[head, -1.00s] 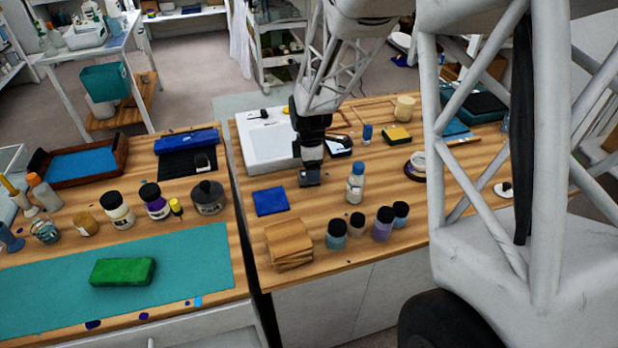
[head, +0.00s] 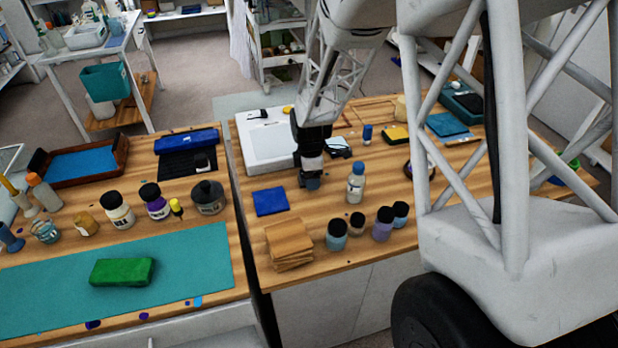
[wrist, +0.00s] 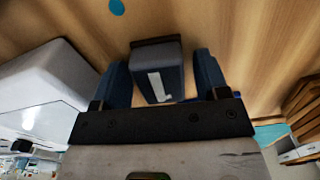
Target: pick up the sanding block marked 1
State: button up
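In the wrist view, a dark grey-blue block (wrist: 158,72) with a white mark like a 1 on its face and a dark brown strip along one edge lies between the two blue fingers of my gripper (wrist: 163,78). A narrow gap shows between the block and the right finger; the left finger is very close to it. The fingers look open around the block. In the head view, my gripper (head: 310,180) points down at the right-hand bench, between a blue pad and a blue-capped bottle, and hides most of the block.
The blue pad (head: 270,201) and wooden tiles (head: 289,243) are in front left of my gripper. The bottle (head: 356,183) stands close on its right, with several dark-lidded jars (head: 383,224) in front. A white box-like device (head: 267,142) stands behind left.

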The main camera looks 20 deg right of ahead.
jog(key=c, duration=0.8)
jog(key=shift+r, duration=0.1)
jog(key=shift+r, duration=4.95)
